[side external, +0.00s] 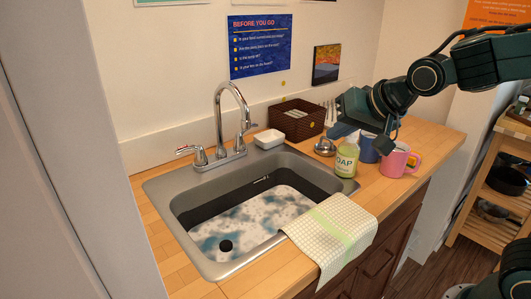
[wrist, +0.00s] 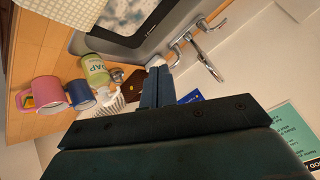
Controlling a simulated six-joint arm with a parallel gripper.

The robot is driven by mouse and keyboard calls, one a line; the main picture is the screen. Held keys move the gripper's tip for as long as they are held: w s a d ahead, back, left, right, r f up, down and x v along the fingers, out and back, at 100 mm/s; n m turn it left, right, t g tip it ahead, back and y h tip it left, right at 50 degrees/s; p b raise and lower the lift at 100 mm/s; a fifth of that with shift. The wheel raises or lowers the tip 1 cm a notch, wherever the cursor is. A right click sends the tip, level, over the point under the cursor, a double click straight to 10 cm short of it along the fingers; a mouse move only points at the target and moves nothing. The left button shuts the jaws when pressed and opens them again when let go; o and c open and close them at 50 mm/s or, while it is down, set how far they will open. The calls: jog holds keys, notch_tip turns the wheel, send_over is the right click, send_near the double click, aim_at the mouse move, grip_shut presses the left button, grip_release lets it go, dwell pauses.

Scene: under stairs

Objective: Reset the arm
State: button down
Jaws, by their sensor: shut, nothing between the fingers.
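My gripper (side external: 338,131) hangs in the air above the counter right of the sink, near the brown basket and the soap bottle. In the wrist view its two narrow blue-grey fingers (wrist: 157,84) are together with nothing between them. The arm reaches in from the right and touches nothing that I can see.
A green soap bottle (side external: 346,158), blue mug (side external: 369,150) and pink mug (side external: 396,160) stand right of the sink (side external: 160,195). Behind are a brown basket (side external: 290,122), white dish (side external: 269,138) and faucet (side external: 222,125). A checked towel (side external: 330,235) hangs over the front edge.

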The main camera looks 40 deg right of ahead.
jog(key=s+d+f+n+g, duration=0.1)
jog(key=s+n, duration=0.2)
jog(key=s, duration=0.6)
jog(key=s+d+f+n+g, duration=0.1)
jog(key=s+n+g, duration=0.1)
jog(key=s, duration=0.8)
jog(key=shift+d+n, duration=0.25)
jog(key=shift+n, duration=0.55)
